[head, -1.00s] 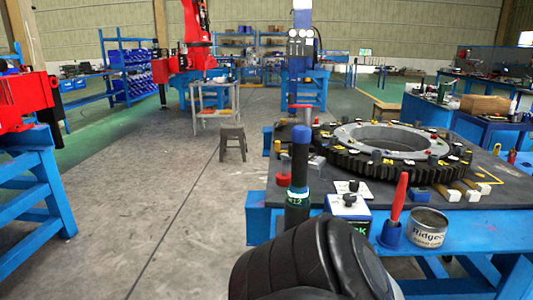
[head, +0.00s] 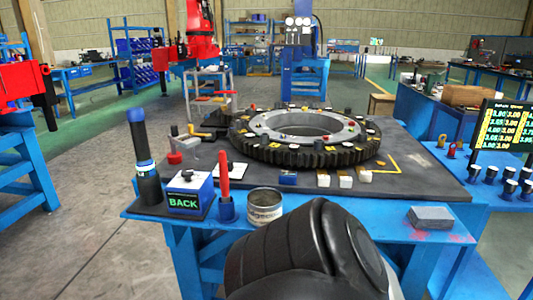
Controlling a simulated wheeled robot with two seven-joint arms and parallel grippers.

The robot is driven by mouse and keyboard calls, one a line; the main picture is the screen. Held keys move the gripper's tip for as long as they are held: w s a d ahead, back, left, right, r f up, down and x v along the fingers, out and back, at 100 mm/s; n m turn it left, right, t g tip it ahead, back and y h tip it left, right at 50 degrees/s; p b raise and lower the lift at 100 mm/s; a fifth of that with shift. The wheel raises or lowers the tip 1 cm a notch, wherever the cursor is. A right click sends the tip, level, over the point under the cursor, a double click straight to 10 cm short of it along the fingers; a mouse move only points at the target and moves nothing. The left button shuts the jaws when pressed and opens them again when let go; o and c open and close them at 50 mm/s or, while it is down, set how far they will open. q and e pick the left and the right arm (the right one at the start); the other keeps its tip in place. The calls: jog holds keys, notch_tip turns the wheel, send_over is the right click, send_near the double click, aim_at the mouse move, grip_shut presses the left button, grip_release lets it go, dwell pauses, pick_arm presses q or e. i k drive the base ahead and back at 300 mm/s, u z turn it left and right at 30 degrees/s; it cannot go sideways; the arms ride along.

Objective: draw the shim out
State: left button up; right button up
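A large dark toothed ring (head: 345,153) with a lighter grey ring (head: 268,124) inside it lies on the dark top of the blue table (head: 420,183). Small coloured and numbered pieces sit around both rings. I cannot make out which piece, if any, is the shim. Neither gripper is in view; a black rounded part of my own body fills the bottom middle and hides part of the table's front edge.
Along the front edge stand a dark bottle (head: 146,165), a box marked BACK (head: 189,195), a red-handled tool (head: 225,175) and an open tin (head: 264,207). A grey block (head: 430,217) lies at the front right. A number display (head: 503,127) stands at the right.

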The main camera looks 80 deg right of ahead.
aim_at(364, 175)
jog(key=k, duration=1.3)
jog(key=z, duration=0.35)
